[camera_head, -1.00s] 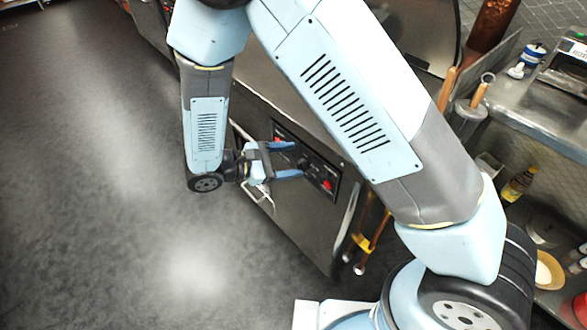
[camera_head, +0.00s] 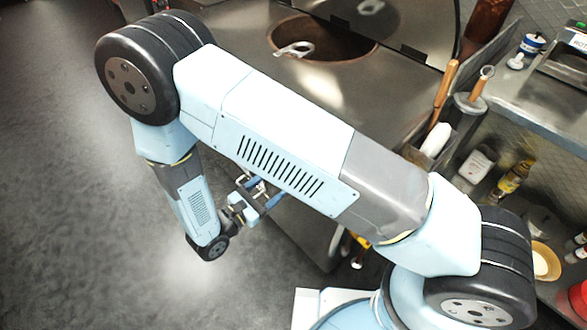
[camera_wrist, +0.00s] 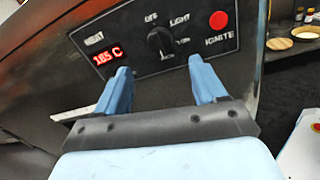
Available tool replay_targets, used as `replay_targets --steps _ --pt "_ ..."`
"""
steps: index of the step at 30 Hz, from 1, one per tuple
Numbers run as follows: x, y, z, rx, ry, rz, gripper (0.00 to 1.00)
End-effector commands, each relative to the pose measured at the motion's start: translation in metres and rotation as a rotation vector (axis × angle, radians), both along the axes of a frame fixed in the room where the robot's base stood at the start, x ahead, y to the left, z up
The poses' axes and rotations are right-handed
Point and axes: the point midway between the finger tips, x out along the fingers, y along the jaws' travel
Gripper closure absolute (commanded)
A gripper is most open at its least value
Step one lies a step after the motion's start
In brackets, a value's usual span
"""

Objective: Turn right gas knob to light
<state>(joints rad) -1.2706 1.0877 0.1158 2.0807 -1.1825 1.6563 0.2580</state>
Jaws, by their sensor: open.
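In the wrist view, a black gas knob (camera_wrist: 160,42) sits in the middle of a dark control panel (camera_wrist: 118,37). Labels around it include OFF and LIGHT; where its pointer aims is hard to tell. A red IGNITE button (camera_wrist: 218,20) is to its right, and a red display (camera_wrist: 108,56) reading 185 C is to its left. My gripper (camera_wrist: 160,66) is open and empty, its two blue fingers appearing below and either side of the knob, apart from it. In the head view my gripper (camera_head: 258,198) shows beside the cabinet front; my arm hides the panel.
The steel tandoor top (camera_head: 300,95) has a round opening (camera_head: 325,45) with a raised lid (camera_head: 415,25) behind it. A steel counter (camera_head: 545,110) with bottles and tools stands at right. The floor (camera_head: 60,200) at left is clear.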

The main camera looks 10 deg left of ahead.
Motion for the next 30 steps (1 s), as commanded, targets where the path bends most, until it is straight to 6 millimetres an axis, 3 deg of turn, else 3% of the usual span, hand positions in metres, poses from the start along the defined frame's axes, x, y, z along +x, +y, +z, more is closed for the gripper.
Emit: replay_targets --steps 15,30 --pt "0.065 -0.047 0.000 0.000 0.000 0.000 0.30" --pt "0.074 -0.054 0.000 -0.001 0.001 0.000 0.32"
